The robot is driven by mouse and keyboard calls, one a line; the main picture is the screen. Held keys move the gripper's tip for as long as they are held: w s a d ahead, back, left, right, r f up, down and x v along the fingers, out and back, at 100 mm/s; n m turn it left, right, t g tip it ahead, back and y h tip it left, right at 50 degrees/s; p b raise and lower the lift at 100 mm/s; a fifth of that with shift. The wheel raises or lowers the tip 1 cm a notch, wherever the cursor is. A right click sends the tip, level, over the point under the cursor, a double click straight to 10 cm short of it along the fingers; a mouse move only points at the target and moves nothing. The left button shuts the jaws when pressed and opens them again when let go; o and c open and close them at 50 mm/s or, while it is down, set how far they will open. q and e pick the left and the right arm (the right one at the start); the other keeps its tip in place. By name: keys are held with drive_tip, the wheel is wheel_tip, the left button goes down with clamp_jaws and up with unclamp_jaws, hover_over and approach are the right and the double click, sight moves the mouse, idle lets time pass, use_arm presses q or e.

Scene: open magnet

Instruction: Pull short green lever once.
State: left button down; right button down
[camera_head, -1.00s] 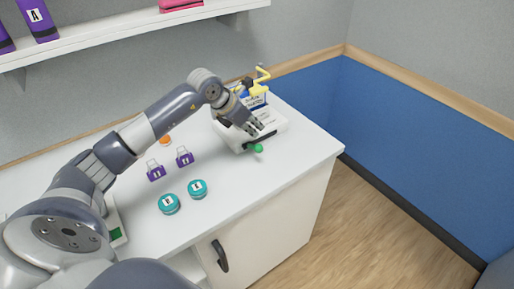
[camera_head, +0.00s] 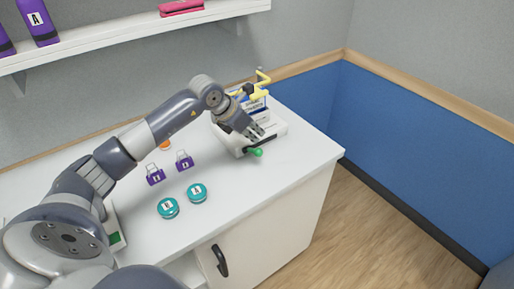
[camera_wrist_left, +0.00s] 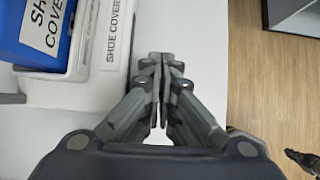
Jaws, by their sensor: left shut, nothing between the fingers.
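The short green lever (camera_head: 254,152) sticks out from the front of a white shoe cover dispenser (camera_head: 240,142) near the right end of the counter. My left gripper (camera_head: 257,133) is shut and empty, just above and behind the lever's green end. I cannot tell whether the fingers touch the lever. In the left wrist view, the shut fingertips (camera_wrist_left: 160,60) are over the white counter, just right of the dispenser's "SHOE COVER" label (camera_wrist_left: 113,38). No green shows in that view.
Two teal round containers (camera_head: 197,193) and two purple labelled items (camera_head: 184,160) stand on the counter (camera_head: 265,185) to the left. A shelf (camera_head: 130,32) hangs above. The counter's front right is clear.

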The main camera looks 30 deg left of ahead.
sight(259, 149)
use_arm(q)
drive_tip(key=shift+f, duration=0.15)
idle(0.4)
drive_tip(key=shift+d+f+b, duration=0.2)
drive_tip(key=shift+f+b, duration=0.05)
drive_tip(key=shift+b, duration=0.2)
drive_tip(key=shift+s+d+f+b, duration=0.2)
drive_tip(key=shift+d+f+b, duration=0.15)
drive_tip(key=shift+f+b, duration=0.25)
drive_tip(key=shift+s+d+f+b, duration=0.15)
drive_tip(key=shift+d+f+b, duration=0.25)
drive_tip(key=shift+f, duration=0.3)
drive_tip(key=shift+s+d+f+b, duration=0.2)
drive_tip(key=shift+d+f+b, duration=0.1)
drive_tip(key=shift+f+b, duration=0.3)
idle(1.9)
idle(0.6)
drive_tip(key=shift+w+a+r+p, duration=0.2)
drive_tip(key=shift+a+r+p, duration=0.2)
drive_tip(key=shift+r, duration=0.35)
drive_tip(key=shift+w+a+r+p, duration=0.15)
drive_tip(key=shift+a+r+p, duration=0.25)
drive_tip(key=shift+r, duration=0.4)
drive_tip(key=shift+w+a+r+p, duration=0.25)
drive_tip(key=shift+a+r, duration=0.2)
drive_tip(key=shift+r, duration=0.3)
